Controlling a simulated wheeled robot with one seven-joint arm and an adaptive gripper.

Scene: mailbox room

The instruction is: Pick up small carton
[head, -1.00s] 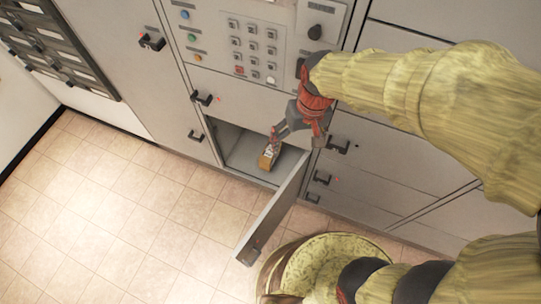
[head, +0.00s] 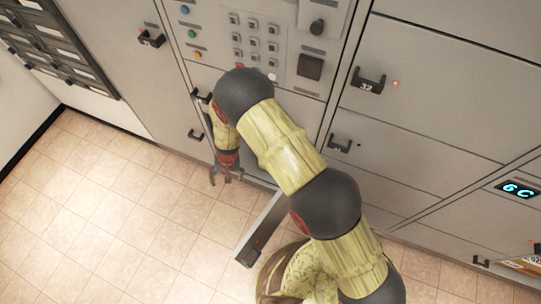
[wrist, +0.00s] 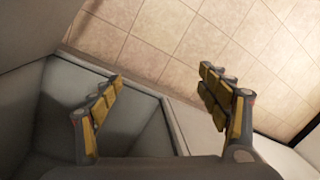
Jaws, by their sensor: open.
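The small carton shows in neither view now; my arm covers most of the open locker compartment in the head view. In the wrist view the grey compartment (wrist: 60,115) is at the left and its visible part looks empty. My gripper (head: 227,180) points down in front of the lockers in the head view, near the compartment's left side. In the wrist view my gripper (wrist: 162,82) has its yellow-padded fingers spread apart, with nothing between them but floor and the compartment's edge.
The open locker door (head: 264,232) sticks out into the room below my arm. A button panel (head: 254,45) is on the locker wall above. The tiled floor (head: 110,215) at left is clear. A partly cut-off brown item (head: 528,262) is at the right edge.

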